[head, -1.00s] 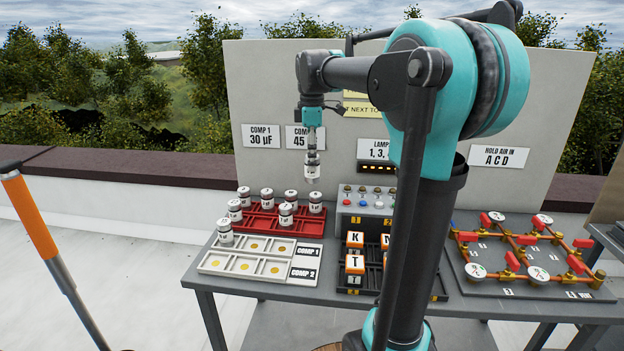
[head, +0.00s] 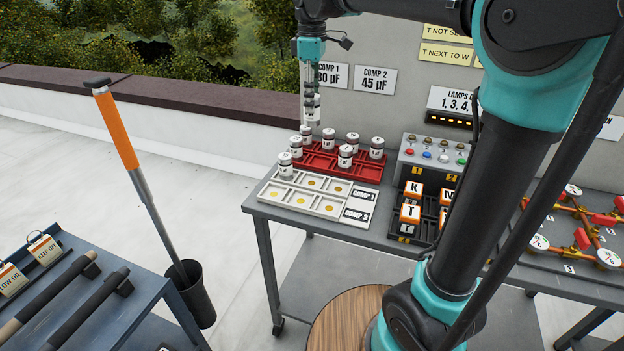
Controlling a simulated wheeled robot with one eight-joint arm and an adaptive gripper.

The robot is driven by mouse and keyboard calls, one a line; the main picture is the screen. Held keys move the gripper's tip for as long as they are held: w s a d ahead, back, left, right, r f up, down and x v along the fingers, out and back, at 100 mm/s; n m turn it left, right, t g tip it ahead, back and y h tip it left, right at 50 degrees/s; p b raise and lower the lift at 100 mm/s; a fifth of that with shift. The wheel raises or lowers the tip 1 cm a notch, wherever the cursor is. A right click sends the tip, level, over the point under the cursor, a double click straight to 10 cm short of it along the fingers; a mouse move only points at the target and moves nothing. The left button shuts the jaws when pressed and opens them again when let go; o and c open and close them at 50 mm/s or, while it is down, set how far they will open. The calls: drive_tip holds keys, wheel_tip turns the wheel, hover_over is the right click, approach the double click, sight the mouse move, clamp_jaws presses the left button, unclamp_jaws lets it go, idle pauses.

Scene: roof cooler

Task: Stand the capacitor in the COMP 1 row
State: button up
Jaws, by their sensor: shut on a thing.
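My gripper (head: 313,90) is shut on a white-and-dark capacitor (head: 313,108) and holds it upright in the air, in line with the back left of the red tray (head: 322,166). The red tray holds several similar capacitors. In front of it lies the white tray (head: 275,203) with two rows of cells with yellow dots, labelled COMP 1 (head: 364,195) and COMP 2 (head: 356,214). One capacitor (head: 285,165) stands at the left end of the COMP 1 row. The other cells of that row look empty.
Wall signs read COMP 2 45 µF (head: 375,79) and, partly covered by my arm, COMP 1. A button box (head: 432,155), lettered blocks (head: 410,212) and red-handled valves (head: 582,238) stand to the right. At left are an orange-handled tool (head: 115,130) and a table with hammers (head: 65,300).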

sight(311, 125)
wheel_tip(311, 125, down, 20)
drive_tip(key=shift+r, duration=0.15)
idle(0.3)
drive_tip(key=o, duration=1.2)
wheel_tip(311, 125, up, 12)
drive_tip(key=shift+r, duration=0.1)
